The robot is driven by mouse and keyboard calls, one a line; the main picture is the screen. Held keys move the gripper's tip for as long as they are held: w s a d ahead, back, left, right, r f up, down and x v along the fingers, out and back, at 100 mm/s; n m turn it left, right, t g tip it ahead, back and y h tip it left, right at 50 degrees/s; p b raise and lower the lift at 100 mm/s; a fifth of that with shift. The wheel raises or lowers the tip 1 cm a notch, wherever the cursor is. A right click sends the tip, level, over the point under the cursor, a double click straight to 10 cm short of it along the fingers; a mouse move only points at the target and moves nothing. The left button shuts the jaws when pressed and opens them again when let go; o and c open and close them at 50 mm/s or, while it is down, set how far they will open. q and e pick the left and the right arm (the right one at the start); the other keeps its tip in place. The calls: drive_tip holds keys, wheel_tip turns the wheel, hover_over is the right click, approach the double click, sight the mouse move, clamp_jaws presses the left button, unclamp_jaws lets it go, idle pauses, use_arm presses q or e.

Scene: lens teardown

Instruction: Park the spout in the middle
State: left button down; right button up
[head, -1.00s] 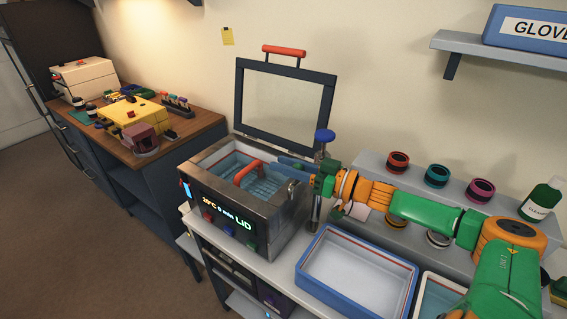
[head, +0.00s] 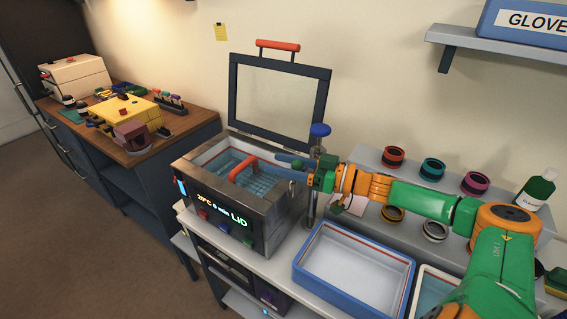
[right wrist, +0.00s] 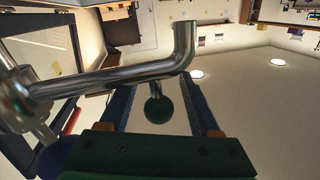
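The spout (right wrist: 120,78) is a bent silver pipe. In the right wrist view it crosses in front of my right gripper (right wrist: 155,95), with its bent end at the top. A dark green ball (right wrist: 158,109) on a short stem hangs from it between the two blue fingers. The fingers are apart, with visible gaps beside the ball. The pipe is mostly hidden behind the gripper. My left gripper is out of view.
The tank holds a basket with a red handle (head: 243,170); its framed lid (head: 232,95) stands open behind. A blue-rimmed tray (head: 303,274) is to the right. Several coloured rings stand on the grey shelf behind my arm. A side table (head: 190,122) stands left.

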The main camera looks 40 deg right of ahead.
sight(303, 165)
drive_tip(key=shift+r, duration=0.1)
drive_tip(key=p+v, duration=0.2)
drive_tip(key=v, duration=0.1)
drive_tip(key=p+v, duration=0.1)
drive_tip(key=p, duration=0.1)
drive_tip(key=shift+s+d+r, duration=0.15)
drive_tip(key=shift+s+r, duration=0.05)
drive_tip(key=shift+r, duration=0.2)
drive_tip(key=shift+s+d+f+p, duration=0.2)
drive_tip(key=shift+s+d, duration=0.15)
drive_tip(key=shift+s, duration=0.2)
drive_tip(key=shift+s+d+f+p, duration=0.15)
drive_tip(key=shift+s+d+f, duration=0.15)
drive_tip(key=shift+s, duration=0.25)
